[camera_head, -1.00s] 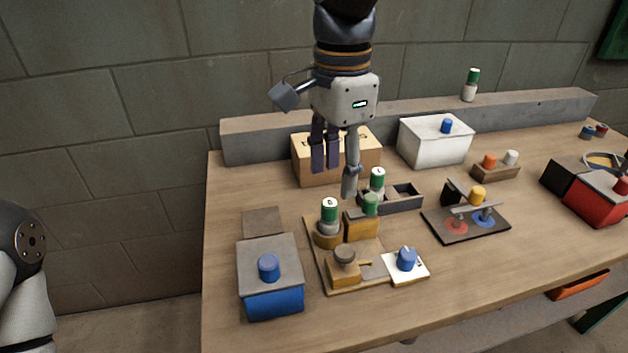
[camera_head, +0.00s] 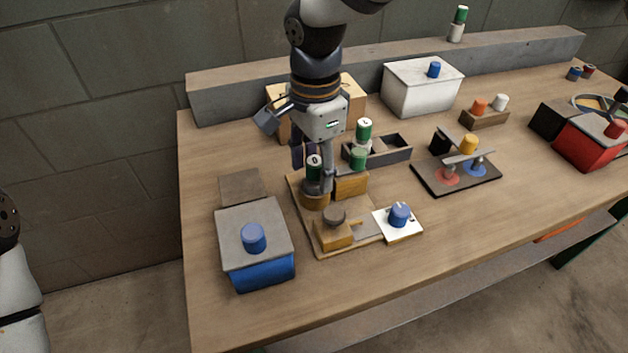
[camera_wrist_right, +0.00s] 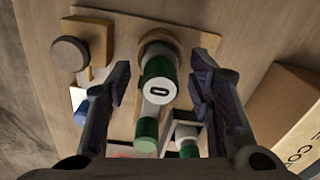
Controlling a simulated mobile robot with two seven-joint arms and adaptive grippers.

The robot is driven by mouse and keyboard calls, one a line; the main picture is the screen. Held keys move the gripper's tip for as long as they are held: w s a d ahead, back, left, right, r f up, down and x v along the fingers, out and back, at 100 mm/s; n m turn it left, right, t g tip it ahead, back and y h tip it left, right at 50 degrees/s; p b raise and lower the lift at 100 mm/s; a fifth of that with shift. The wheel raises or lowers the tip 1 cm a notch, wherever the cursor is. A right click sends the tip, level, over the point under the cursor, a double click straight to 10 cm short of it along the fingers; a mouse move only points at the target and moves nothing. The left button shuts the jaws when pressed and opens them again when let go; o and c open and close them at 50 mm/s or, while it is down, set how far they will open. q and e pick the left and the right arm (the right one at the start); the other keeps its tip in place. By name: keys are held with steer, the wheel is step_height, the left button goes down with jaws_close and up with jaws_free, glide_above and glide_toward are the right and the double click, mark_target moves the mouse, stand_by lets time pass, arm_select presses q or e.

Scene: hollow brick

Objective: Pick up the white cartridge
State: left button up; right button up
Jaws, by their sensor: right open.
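A green-and-white cartridge with "0" on its white top (camera_head: 314,161) stands upright in a round tan holder (camera_head: 314,200) on the wooden board. It also shows in the right wrist view (camera_wrist_right: 158,86), between the fingers. My right gripper (camera_head: 313,178) is open and pointing down, with one finger on each side of this cartridge and gaps showing in the wrist view (camera_wrist_right: 163,72). Its fingers partly hide the cartridge in the head view. My left gripper is out of view.
A green cylinder (camera_head: 358,158) on a tan block stands close right of the gripper. A cardboard box (camera_head: 353,92) is behind it. A blue box (camera_head: 258,268) sits front left. A white bin (camera_head: 424,92) and a grey ledge (camera_head: 235,92) are behind.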

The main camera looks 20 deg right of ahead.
steer(key=shift+r, duration=0.1)
jaws_close()
steer(key=shift+r, duration=0.1)
